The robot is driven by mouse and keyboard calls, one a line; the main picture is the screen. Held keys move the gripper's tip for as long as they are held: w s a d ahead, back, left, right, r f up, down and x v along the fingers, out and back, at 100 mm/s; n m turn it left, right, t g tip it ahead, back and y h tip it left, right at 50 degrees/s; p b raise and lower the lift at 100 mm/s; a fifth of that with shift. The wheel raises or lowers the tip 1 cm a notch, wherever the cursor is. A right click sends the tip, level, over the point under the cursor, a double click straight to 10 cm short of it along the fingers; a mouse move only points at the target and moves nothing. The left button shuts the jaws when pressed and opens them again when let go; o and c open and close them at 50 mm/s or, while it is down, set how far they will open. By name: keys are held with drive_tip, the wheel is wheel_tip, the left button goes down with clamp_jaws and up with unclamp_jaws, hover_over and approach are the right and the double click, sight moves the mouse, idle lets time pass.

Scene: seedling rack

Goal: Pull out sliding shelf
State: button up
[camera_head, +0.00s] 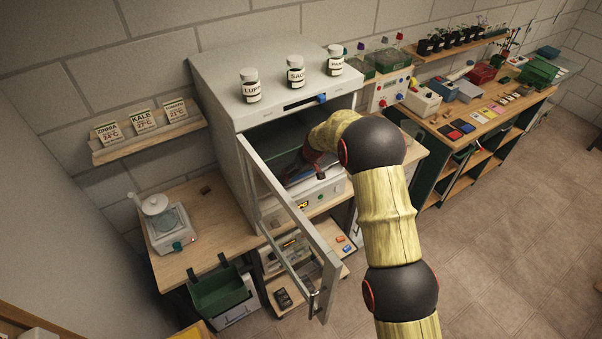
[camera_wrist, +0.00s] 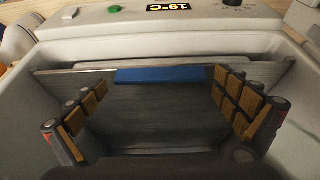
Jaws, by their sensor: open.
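The sliding shelf (camera_wrist: 160,115) is a dark grey plate inside the white cabinet (camera_head: 225,75). A blue strip (camera_wrist: 158,75) runs along its edge nearest the control panel. My gripper (camera_wrist: 160,88) is open, with its padded fingers spread to the left and right of the blue strip. I see no contact between fingers and strip. In the head view my gripper (camera_head: 313,168) reaches into the cabinet opening, and my arm hides part of the shelf. The glass door (camera_head: 292,225) stands open.
A control panel (camera_wrist: 115,22) with a green button and a 19°C display lies beyond the shelf edge. Three labelled jars (camera_head: 295,75) stand on the cabinet top. A scale (camera_head: 170,228) sits on the bench at left. The floor at right is clear.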

drive_tip(key=shift+c, duration=1.1)
drive_tip(key=shift+s+f, duration=0.1)
drive_tip(key=c, duration=1.3)
